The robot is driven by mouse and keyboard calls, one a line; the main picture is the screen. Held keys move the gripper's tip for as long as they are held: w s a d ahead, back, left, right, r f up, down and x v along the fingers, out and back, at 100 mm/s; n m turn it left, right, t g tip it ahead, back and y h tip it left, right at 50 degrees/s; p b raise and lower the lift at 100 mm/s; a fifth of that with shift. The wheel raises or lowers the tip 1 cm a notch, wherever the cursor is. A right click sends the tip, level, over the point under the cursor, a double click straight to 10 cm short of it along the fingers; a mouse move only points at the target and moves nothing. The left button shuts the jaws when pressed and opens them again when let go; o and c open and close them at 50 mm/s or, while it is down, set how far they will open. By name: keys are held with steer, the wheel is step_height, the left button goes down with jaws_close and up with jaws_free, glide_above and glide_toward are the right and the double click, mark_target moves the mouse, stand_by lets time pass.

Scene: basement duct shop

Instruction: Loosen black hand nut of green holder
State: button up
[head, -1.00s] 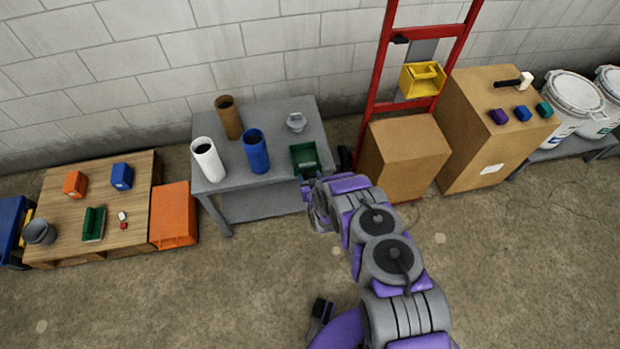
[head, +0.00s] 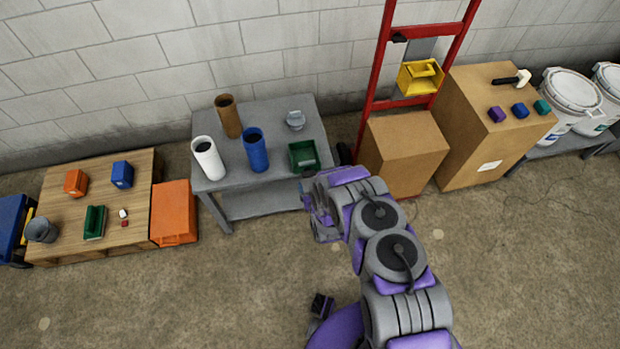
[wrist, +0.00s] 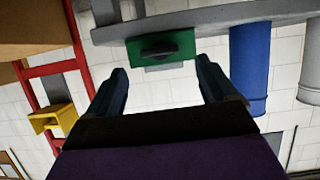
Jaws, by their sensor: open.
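The green holder (head: 303,156) sits at the front right edge of the grey table in the head view. In the wrist view, which is upside down, its green face (wrist: 184,44) shows at the table's edge. The black hand nut (wrist: 157,52) is a dark, wide shape in the middle of that face. My gripper (wrist: 161,66) is open and empty. Its two fingers stand apart on either side of the nut in the picture, seemingly short of it. In the head view my own arm hides most of the gripper and the nut.
The grey table (head: 285,120) also holds a white tube (head: 208,160), a blue tube (head: 255,150), a brown tube (head: 228,118) and a grey fitting (head: 295,120). A red hand truck (head: 376,60) with a cardboard box (head: 405,150) stands close on the right. The floor in front is clear.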

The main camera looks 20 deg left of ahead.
steer(key=p+v, duration=0.2)
steer(key=v, duration=0.8)
steer(key=shift+s, duration=0.3)
steer(key=shift+d+r, duration=0.1)
steer(key=shift+r, duration=0.05)
